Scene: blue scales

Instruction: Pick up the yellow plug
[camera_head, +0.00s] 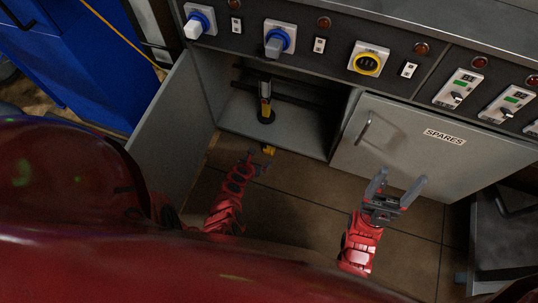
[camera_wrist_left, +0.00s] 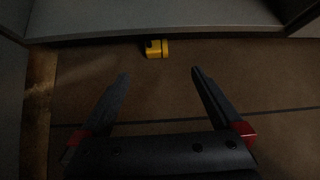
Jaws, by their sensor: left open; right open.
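The yellow plug (camera_head: 268,150) lies on the brown floor, close to the lower front edge of the open cabinet. In the left wrist view the plug (camera_wrist_left: 157,48) is a small yellow piece with a dark part on its left, beyond the fingertips. My left gripper (camera_wrist_left: 160,73) is open and empty, with the plug ahead of the gap and apart from both fingers. In the head view my left gripper (camera_head: 257,164) is small and dark just on the near side of the plug. My right gripper (camera_head: 401,180) is open and empty, in front of the closed cabinet door.
The open cabinet (camera_head: 235,115) holds an upright dark item (camera_head: 266,103) with yellow and red parts. Its open door (camera_head: 172,135) stands left of my left arm. The SPARES door (camera_head: 420,150) is closed. A control panel (camera_head: 340,50) runs above. The floor between my arms is clear.

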